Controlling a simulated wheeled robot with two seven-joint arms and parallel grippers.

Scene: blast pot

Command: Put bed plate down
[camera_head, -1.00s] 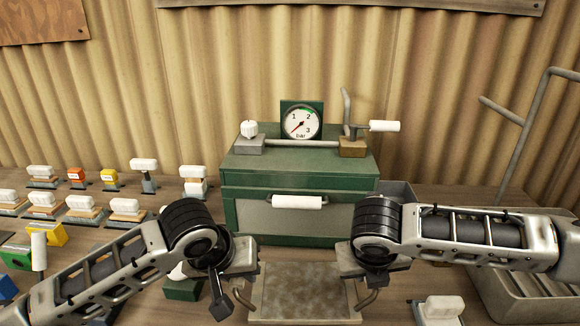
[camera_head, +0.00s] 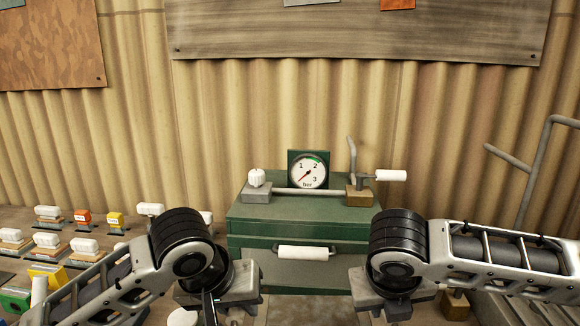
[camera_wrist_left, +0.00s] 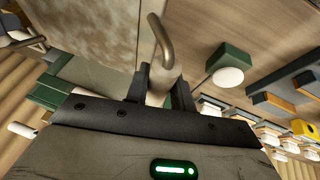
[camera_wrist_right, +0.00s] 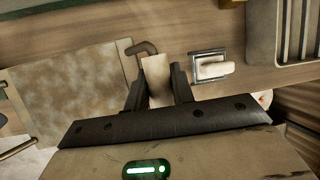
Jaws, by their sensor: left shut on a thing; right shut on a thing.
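The bed plate is a flat, mottled grey-brown plate (camera_head: 315,312) with a bent rod handle on each side. In the head view only a strip of it shows at the bottom middle. My left gripper (camera_wrist_left: 160,85) is shut on one handle of the plate, which fills the upper left of the left wrist view (camera_wrist_left: 88,40). My right gripper (camera_wrist_right: 158,82) is shut on the opposite handle; the plate lies to the left in the right wrist view (camera_wrist_right: 75,90). I cannot tell whether the plate touches the bench.
The green blast pot (camera_head: 300,217) with gauge (camera_head: 308,170) and white-handled front (camera_head: 306,253) stands behind the plate. Several small stamp-like blocks crowd the bench at left. A ribbed grey tray (camera_wrist_right: 297,30) and a white-handled piece (camera_wrist_right: 212,67) lie beyond my right gripper.

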